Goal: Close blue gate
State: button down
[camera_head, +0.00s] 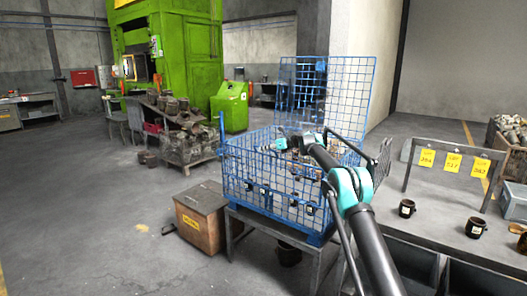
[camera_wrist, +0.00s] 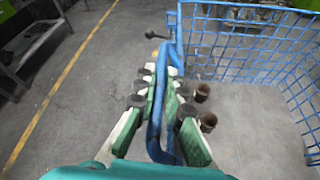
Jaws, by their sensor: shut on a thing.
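A blue wire-mesh crate (camera_head: 262,196) stands on a metal stand, with a tall blue mesh panel (camera_head: 345,90) upright at its back. My gripper (camera_head: 284,142) is at the crate's upper part, with my arm reaching in from the right. In the wrist view my gripper (camera_wrist: 163,85) has its green and white fingers on both sides of a blue bar (camera_wrist: 155,122) and is shut on it. Blue mesh (camera_wrist: 235,45) joins near the bar's far end. Which panel is the gate, and how far it stands open, I cannot tell.
Dark cups (camera_wrist: 203,92) lie beyond the mesh. A wooden box (camera_head: 200,215) stands on the floor left of the crate. A grey table (camera_head: 440,225) with dark mugs (camera_head: 407,208) is at the right. The floor at the front left is clear.

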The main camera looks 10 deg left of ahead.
jog(key=shift+w+d, duration=0.15)
jog(key=shift+w, duration=0.05)
jog(key=c, duration=1.6)
grip_release()
jog(key=v, duration=1.2)
